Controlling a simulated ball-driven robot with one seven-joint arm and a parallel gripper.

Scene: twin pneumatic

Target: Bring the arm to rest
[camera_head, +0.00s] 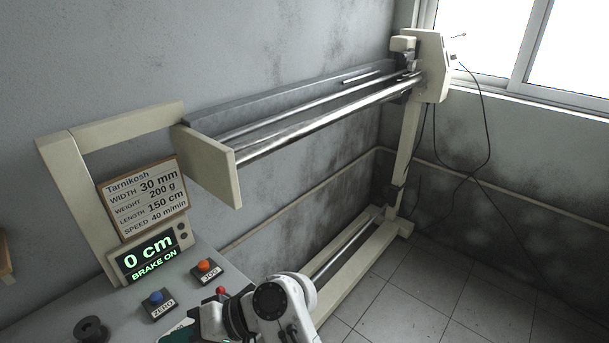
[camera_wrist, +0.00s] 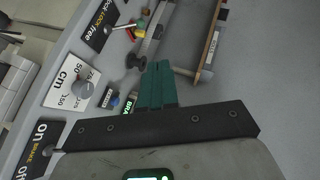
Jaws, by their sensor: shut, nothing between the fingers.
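My gripper (camera_wrist: 158,84) has teal fingers that lie together, shut and empty, above the grey bench top in the wrist view. In the head view my white arm is at the bottom centre, beside the bench's right part; the fingertips there are hard to make out. The arm is bent low near the control buttons. I cannot tell from the pictures whether it is moving.
The grey bench holds a blue ZERO button (camera_head: 157,299), an orange JOG button (camera_head: 205,266), a black spool (camera_head: 91,328) and a display (camera_head: 150,256) reading "0 cm, BRAKE ON". A dial (camera_wrist: 83,89) lies left of my fingers. A long railed frame (camera_head: 320,112) stands behind; tiled floor at right is clear.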

